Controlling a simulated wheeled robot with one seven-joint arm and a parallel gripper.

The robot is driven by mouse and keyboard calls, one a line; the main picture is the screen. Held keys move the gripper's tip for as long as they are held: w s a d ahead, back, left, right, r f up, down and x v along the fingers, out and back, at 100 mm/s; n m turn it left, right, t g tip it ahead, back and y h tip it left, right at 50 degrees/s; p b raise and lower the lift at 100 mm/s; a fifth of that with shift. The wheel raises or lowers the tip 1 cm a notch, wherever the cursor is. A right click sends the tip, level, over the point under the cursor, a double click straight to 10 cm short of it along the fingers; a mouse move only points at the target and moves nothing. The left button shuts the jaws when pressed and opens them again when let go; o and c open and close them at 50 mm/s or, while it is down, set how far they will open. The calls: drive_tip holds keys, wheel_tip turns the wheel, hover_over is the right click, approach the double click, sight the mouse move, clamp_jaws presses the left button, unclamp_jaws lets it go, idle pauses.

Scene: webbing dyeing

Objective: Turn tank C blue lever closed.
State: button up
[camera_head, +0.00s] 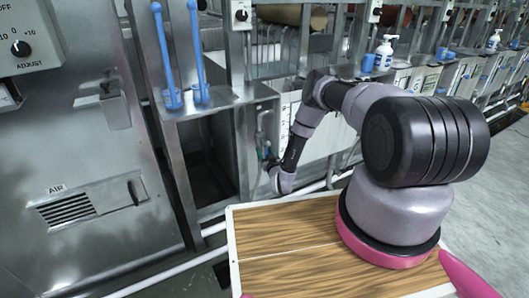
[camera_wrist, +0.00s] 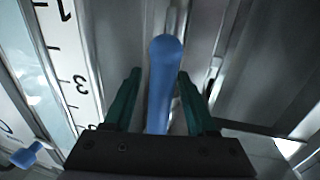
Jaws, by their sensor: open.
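A blue lever (camera_wrist: 163,85) with a rounded end stands between the two green fingers of my gripper (camera_wrist: 158,78) in the wrist view. The fingers are open, one on each side of the lever, with a visible gap on both sides. The lever's lower end is hidden behind the gripper body. In the head view my gripper (camera_head: 268,160) is small and low beside the front of a metal tank unit. The lever is hard to make out there. I cannot read a tank C label.
A white panel with a number scale (camera_wrist: 75,60) is left of the gripper, with another blue handle (camera_wrist: 27,155) below it. Two tall blue levers (camera_head: 165,60) (camera_head: 199,55) stand on a metal ledge. A wood-topped surface (camera_head: 285,270) is below my arm. Pipes run along the floor.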

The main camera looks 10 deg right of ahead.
drive_tip(key=shift+c, duration=0.4)
clamp_jaws()
idle(1.1)
